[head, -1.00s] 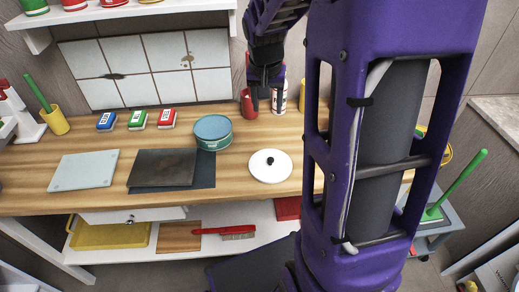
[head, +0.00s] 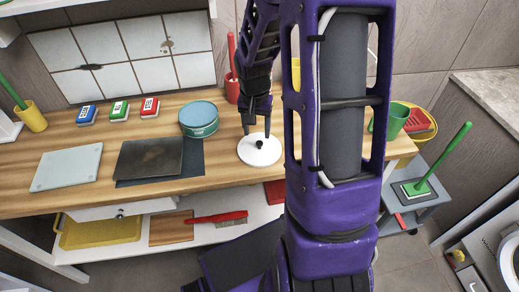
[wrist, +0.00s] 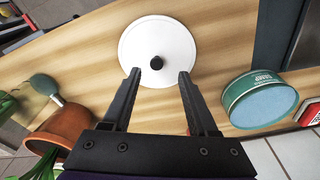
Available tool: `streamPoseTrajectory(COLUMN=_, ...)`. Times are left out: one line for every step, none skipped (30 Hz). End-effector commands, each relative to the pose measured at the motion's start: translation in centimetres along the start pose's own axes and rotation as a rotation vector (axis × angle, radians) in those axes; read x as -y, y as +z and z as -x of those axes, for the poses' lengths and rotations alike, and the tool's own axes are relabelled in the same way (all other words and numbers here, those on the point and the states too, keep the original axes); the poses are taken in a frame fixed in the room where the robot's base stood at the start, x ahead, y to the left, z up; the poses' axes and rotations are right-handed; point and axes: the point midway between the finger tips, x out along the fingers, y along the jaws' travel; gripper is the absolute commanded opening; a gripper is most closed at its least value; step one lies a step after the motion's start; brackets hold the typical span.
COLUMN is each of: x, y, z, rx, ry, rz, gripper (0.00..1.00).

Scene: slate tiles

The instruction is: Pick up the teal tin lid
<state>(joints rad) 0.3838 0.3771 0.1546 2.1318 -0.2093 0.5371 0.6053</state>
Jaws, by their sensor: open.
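A round teal tin (head: 199,128) stands upright on the wooden worktop, with its flat lighter blue-teal lid (head: 198,112) on top. In the wrist view the tin (wrist: 252,88) is at the right, its labelled side and lid top (wrist: 264,108) showing. My gripper (head: 257,133) is open and empty, to the right of the tin in the head view and apart from it. It hangs over a white round lid with a black knob (head: 245,153). In the wrist view the open fingers (wrist: 160,73) point at that white lid (wrist: 160,32).
A dark plate (head: 148,157) on a dark mat and a pale glass board (head: 67,167) lie left of the tin. Several coloured boxes (head: 118,111) stand behind. A red cup (head: 231,90) stands behind my gripper. A potted plant (wrist: 60,125) shows in the wrist view.

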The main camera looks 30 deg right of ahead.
Motion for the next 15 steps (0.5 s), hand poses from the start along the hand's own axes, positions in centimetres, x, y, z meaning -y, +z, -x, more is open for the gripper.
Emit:
streamPoseTrajectory(x=0.0, y=0.0, z=-0.3, rx=0.0, ry=0.0, rz=0.0, gripper=0.59)
streamPoseTrajectory(x=-0.1, y=0.0, z=-0.4, rx=0.0, ry=0.0, rz=0.0, gripper=0.59)
streamPoseTrajectory(x=-0.1, y=-0.1, z=-0.8, rx=0.0, ry=0.001, rz=0.001, gripper=0.59)
streamPoseTrajectory(x=-0.2, y=-0.1, z=-1.1, rx=0.001, ry=0.001, rz=0.001, gripper=0.59)
streamPoseTrajectory(x=-0.3, y=-0.1, z=-1.6, rx=0.003, ry=0.001, rz=0.0, gripper=0.59)
streamPoseTrajectory(x=-0.4, y=-0.2, z=-2.3, rx=0.003, ry=0.001, rz=0.0, gripper=0.59)
streamPoseTrajectory(x=-0.5, y=-0.3, z=-2.8, rx=0.003, ry=0.001, rz=0.0, gripper=0.59)
streamPoseTrajectory(x=-0.6, y=-0.3, z=-3.2, rx=0.004, ry=0.002, rz=0.0, gripper=0.59)
streamPoseTrajectory(x=-0.6, y=-0.4, z=-3.8, rx=0.002, ry=0.001, rz=-0.001, gripper=0.59)
streamPoseTrajectory(x=-0.6, y=-0.4, z=-4.2, rx=0.002, ry=0.0, rz=0.0, gripper=0.59)
streamPoseTrajectory(x=-0.6, y=-0.4, z=-4.6, rx=0.002, ry=0.001, rz=0.001, gripper=0.59)
streamPoseTrajectory(x=-0.6, y=-0.4, z=-4.9, rx=0.001, ry=0.0, rz=0.002, gripper=0.59)
streamPoseTrajectory(x=-0.5, y=-0.5, z=-5.1, rx=0.0, ry=0.0, rz=0.001, gripper=0.59)
streamPoseTrajectory(x=-0.5, y=-0.5, z=-5.2, rx=-0.001, ry=-0.001, rz=0.001, gripper=0.59)
streamPoseTrajectory(x=-0.5, y=-0.5, z=-5.4, rx=-0.001, ry=-0.001, rz=0.0, gripper=0.59)
